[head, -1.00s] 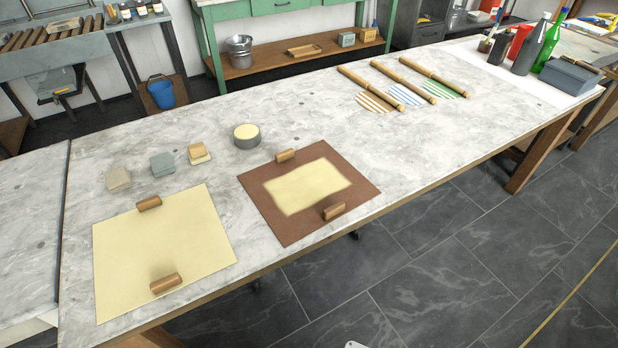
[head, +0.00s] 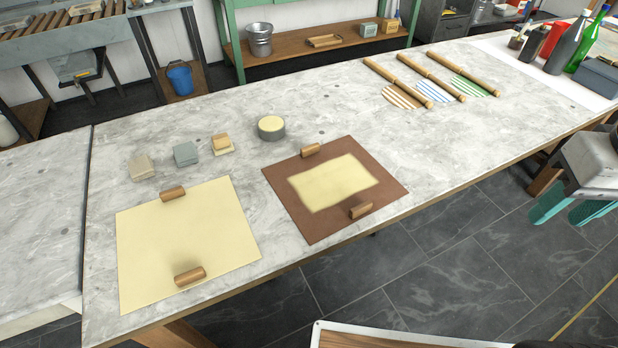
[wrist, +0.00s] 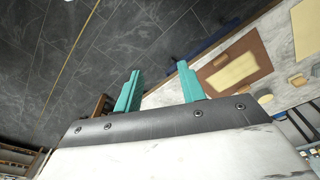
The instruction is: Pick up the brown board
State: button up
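The brown board (head: 285,190) lies flat on the marble-topped table, with a pale yellow rectangle in its middle. Two wooden cylinders rest on it, one at its far edge (head: 310,150) and one at its near edge (head: 361,210). In the wrist view the brown board (wrist: 247,44) shows at the upper right. My gripper (head: 568,212) is at the right of the head view, over the floor beyond the table's near edge, well to the right of the board. In the wrist view its two teal fingers (wrist: 160,90) stand apart with nothing between them.
A pale yellow sheet (head: 185,235) with two wooden cylinders lies left of the board. Small blocks and a round tin (head: 271,127) stand behind. Rolled rods with striped discs (head: 430,78) and bottles (head: 568,45) are farther right. Bare marble (head: 440,140) lies right of the board.

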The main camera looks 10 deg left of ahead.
jog(key=w+a+f+n, duration=0.3)
jog(key=w+a+n, duration=0.2)
jog(key=w+n, duration=0.25)
jog(key=n+g, duration=0.1)
jog(key=n, duration=1.6)
send_over(362, 206)
jog(key=f, duration=1.7)
jog(key=shift+w+d+f, duration=0.1)
jog(key=shift+w+f, duration=0.1)
jog(key=shift+f, duration=0.1)
jog(key=shift+n, duration=0.25)
notch_tip(362, 206, down, 7)
jog(key=shift+s+f, duration=0.1)
jog(key=shift+s, duration=0.05)
jog(key=shift+f, duration=0.3)
jog(key=shift+c, duration=0.3)
grip_shut()
